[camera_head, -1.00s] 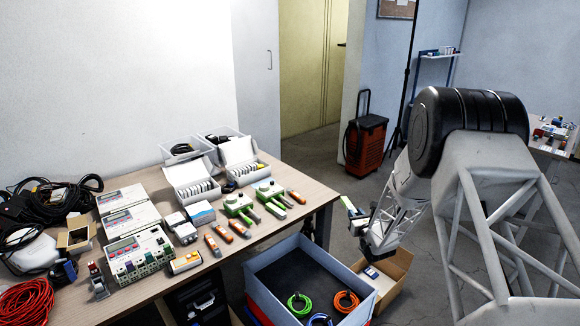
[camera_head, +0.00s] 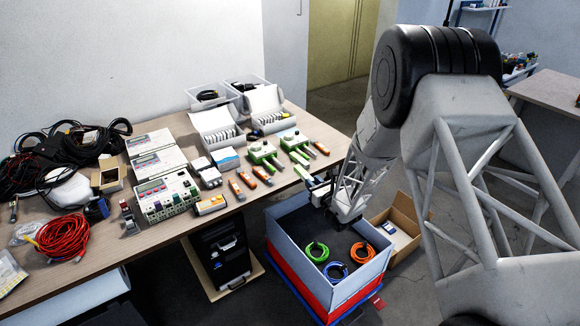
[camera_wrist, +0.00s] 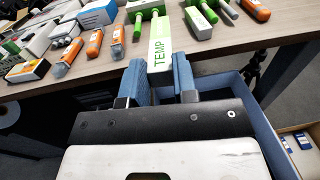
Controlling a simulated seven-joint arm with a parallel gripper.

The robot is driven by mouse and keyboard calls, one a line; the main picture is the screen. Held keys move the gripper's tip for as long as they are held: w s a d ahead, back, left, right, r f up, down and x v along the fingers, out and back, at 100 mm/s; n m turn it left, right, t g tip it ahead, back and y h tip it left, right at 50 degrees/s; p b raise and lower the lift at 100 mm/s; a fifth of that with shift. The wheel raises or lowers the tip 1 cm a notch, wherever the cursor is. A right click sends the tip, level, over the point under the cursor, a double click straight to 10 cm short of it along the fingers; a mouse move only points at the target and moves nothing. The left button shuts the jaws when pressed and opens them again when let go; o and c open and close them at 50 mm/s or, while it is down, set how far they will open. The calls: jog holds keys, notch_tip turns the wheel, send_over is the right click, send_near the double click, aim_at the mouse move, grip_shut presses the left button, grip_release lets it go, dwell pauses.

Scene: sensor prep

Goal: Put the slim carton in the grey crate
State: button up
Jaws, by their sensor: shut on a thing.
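The slim carton, white and green with "TEMP" on its face (camera_wrist: 160,42), is between the two blue-grey fingers of my gripper (camera_wrist: 165,80) in the wrist view. In the head view my gripper (camera_head: 319,190) is above the back part of the grey crate, close to the table edge; the carton (camera_head: 307,174) shows only small there. The grey crate (camera_head: 360,279) stands on the floor in front of the table, stacked on a red one. Green, blue and orange cable coils lie on its dark bottom. Its wall also shows in the wrist view (camera_wrist: 270,135).
The table (camera_head: 170,245) holds orange-and-white handhelds, green-and-white devices, white instruments, open white boxes and cables. An open cardboard box (camera_head: 410,212) stands right of the crate. The dark bottom behind the coils looks clear.

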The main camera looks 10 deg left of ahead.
aim_at(299, 165)
jog(key=shift+s+a+f, duration=0.1)
jog(key=shift+s+a, duration=0.3)
jog(key=shift+a, duration=0.25)
jog(key=shift+s+a+f, duration=0.1)
jog(key=shift+s+a, duration=0.3)
jog(key=shift+a, duration=0.2)
jog(key=shift+w, duration=0.1)
jog(key=w+a, duration=0.1)
jog(key=w, duration=0.3)
jog(key=w+a, duration=0.2)
jog(key=w, duration=0.3)
jog(key=w+a+f, duration=0.1)
jog(key=w, duration=0.3)
jog(key=shift+w+a+f, duration=0.1)
jog(key=shift+w+a, duration=0.1)
jog(key=shift+w+a, duration=0.2)
jog(key=shift+w, duration=0.35)
jog(key=shift+w+a+f, duration=0.1)
jog(key=shift+w+f, duration=0.15)
jog(key=shift+f, duration=1.4)
jog(key=shift+f, duration=0.15)
